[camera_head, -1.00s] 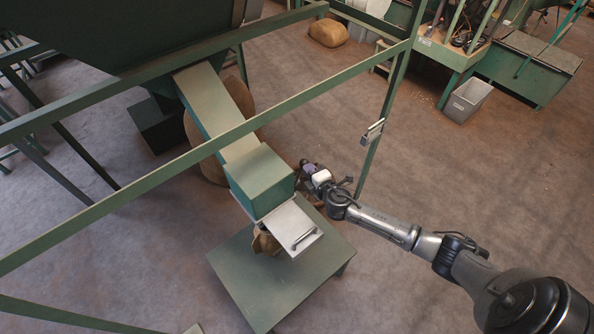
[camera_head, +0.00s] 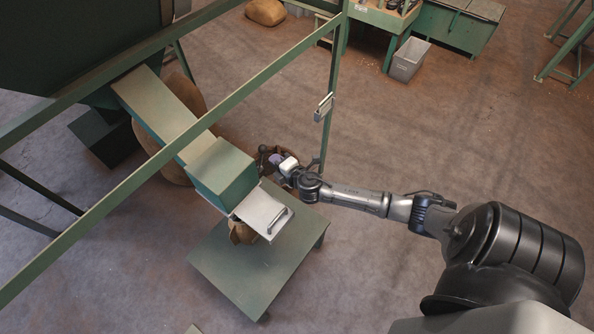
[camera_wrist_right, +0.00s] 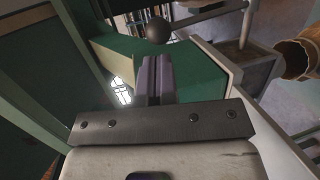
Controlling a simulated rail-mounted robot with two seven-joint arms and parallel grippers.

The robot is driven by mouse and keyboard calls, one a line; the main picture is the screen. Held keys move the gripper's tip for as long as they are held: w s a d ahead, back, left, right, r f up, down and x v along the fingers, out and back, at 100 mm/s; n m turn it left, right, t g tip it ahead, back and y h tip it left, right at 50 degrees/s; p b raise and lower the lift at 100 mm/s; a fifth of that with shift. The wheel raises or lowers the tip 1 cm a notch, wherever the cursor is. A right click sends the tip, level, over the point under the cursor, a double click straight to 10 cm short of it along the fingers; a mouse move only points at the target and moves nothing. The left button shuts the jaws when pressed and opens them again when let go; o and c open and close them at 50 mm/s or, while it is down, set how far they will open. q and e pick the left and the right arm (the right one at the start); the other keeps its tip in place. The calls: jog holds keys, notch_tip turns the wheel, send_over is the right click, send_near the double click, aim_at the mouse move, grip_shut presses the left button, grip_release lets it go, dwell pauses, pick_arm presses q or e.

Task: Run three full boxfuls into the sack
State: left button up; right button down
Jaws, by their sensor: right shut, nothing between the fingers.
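The green box (camera_head: 224,175) sits at the lower end of the sloping chute (camera_head: 160,110). A bare metal slide plate with a bar handle (camera_head: 262,212) sticks out from under it. The brown sack (camera_head: 240,232) is below the plate on the green table (camera_head: 245,275), mostly hidden. My right gripper (camera_head: 275,160) is beside the box's far right corner, shut and empty. A black ball knob (camera_head: 264,150) is close by. In the right wrist view the shut fingers (camera_wrist_right: 157,78) point toward the ball knob (camera_wrist_right: 158,30) on its rod, with a visible gap. My left gripper is out of view.
A green frame rail (camera_head: 165,155) crosses above the chute, and a post (camera_head: 332,95) stands behind my right arm. A large brown sack (camera_head: 165,160) is beneath the chute. A grey bin (camera_head: 409,60) stands at the back.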

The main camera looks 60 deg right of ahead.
jog(key=b+v, duration=0.1)
jog(key=v, duration=0.9)
jog(key=shift+f, duration=0.1)
dwell(0.3)
